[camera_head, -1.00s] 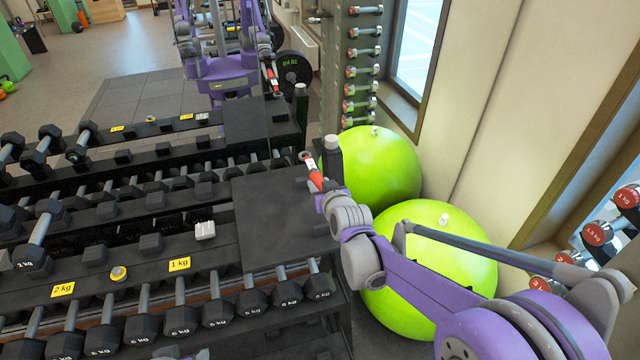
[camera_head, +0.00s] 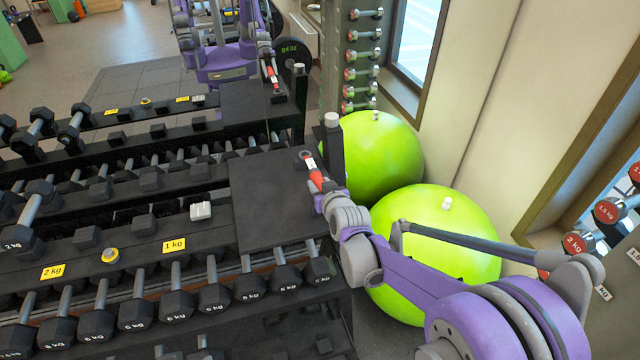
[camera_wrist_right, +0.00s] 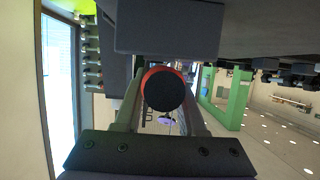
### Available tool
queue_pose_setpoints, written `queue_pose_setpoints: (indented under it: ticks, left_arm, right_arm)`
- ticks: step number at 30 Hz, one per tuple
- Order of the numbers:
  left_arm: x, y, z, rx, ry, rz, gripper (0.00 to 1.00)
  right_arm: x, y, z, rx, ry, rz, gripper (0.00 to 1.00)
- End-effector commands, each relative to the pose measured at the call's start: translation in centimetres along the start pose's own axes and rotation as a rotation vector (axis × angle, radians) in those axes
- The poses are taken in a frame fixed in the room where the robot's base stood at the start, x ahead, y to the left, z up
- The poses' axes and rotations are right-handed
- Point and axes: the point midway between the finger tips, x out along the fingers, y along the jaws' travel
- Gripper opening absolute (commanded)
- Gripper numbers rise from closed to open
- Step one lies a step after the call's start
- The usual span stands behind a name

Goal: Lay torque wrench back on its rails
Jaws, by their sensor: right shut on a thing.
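The torque wrench (camera_head: 315,174) shows as a short red-orange handle with a grey ring-shaped end, at the right edge of a black flat top. My right gripper (camera_head: 321,192) is shut on it. In the right wrist view, the handle is seen end on as a round black end with a red rim (camera_wrist_right: 168,90), between the two fingers. Whether the wrench touches the black top (camera_head: 270,205) or is above it, I cannot tell. My left gripper is not in view.
A dumbbell rack (camera_head: 120,255) with several dumbbells fills the left. Two green balls (camera_head: 375,150) stand right of the black top, close to my right arm. A dark post (camera_head: 333,150) stands just behind the wrench. A beige wall (camera_head: 520,100) closes the right side.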

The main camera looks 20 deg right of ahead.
Motion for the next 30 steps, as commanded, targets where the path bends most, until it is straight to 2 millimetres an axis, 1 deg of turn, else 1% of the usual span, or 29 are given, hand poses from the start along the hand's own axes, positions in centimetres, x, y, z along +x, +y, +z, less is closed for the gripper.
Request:
queue_pose_setpoints:
  ticks: [5, 15, 16, 21, 30]
  left_arm:
    - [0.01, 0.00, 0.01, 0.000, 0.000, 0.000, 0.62]
    - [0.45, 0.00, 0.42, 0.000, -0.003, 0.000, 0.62]
    - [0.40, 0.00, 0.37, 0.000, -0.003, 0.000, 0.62]
    - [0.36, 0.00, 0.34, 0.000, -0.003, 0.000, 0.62]
    - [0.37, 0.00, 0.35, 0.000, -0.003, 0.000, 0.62]
  right_arm:
    - [0.01, 0.01, -0.01, 0.000, 0.001, 0.000, 0.00]
    - [0.24, 0.00, 0.62, 0.000, 0.001, 0.000, 0.00]
    - [0.22, 0.00, 0.54, 0.000, 0.001, 0.000, 0.45]
    - [0.21, 0.00, 0.50, 0.000, 0.001, 0.000, 0.75]
    - [0.12, 0.00, 0.55, 0.000, -0.001, 0.000, 0.75]
